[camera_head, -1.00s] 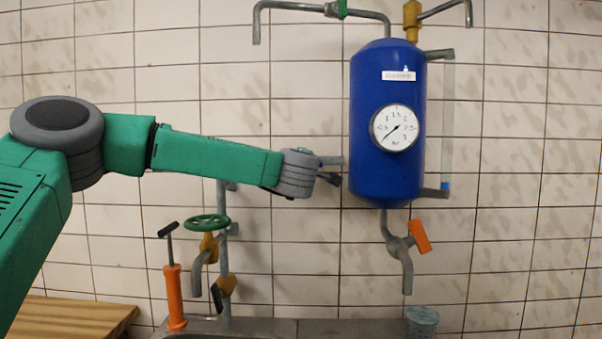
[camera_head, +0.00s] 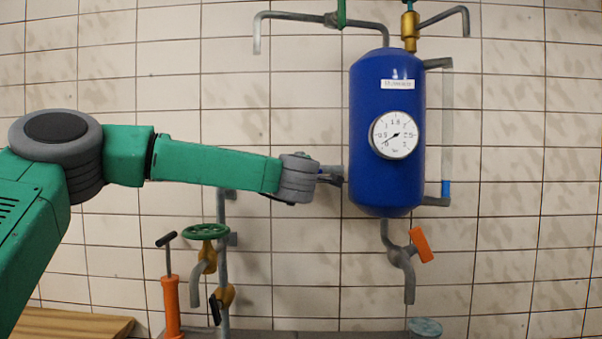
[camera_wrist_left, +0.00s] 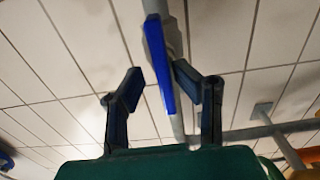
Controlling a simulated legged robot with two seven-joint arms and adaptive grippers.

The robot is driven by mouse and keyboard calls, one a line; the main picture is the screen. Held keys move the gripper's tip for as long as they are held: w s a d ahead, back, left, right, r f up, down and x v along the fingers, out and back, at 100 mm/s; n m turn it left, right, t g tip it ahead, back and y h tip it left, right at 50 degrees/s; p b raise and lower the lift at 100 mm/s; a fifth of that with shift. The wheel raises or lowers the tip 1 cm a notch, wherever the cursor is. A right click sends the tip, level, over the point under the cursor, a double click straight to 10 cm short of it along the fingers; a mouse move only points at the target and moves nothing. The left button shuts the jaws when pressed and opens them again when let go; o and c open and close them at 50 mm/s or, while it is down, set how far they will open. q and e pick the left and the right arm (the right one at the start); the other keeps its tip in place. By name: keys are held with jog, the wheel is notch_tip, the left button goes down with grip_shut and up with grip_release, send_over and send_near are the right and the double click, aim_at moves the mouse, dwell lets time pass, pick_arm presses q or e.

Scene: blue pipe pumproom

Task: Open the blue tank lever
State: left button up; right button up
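The blue tank (camera_head: 386,185) hangs on the tiled wall with a round gauge (camera_head: 394,135) on its front. A grey outlet with an orange handle (camera_head: 421,245) is below it. In the left wrist view, a long blue lever (camera_wrist_left: 158,65) lies along a grey pipe (camera_wrist_left: 176,100). My left gripper (camera_wrist_left: 165,80) is open, one finger on each side of the lever and pipe. No clear grip on the lever shows. My right gripper is not in view.
A green handwheel (camera_head: 205,231) on a tap and an orange pump (camera_head: 171,305) stand below my left arm. Pipes and a yellow valve (camera_head: 410,30) are above the tank. A wooden surface (camera_head: 75,324) is at lower left.

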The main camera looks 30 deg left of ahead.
pick_arm(q)
jog(key=shift+w+a+f, duration=0.15)
jog(key=shift+a+f, duration=0.05)
jog(key=shift+f, duration=0.2)
jog(key=v, duration=1.1)
jog(key=shift+s+d, duration=0.2)
jog(key=shift+s, duration=0.2)
jog(key=shift+f, duration=0.15)
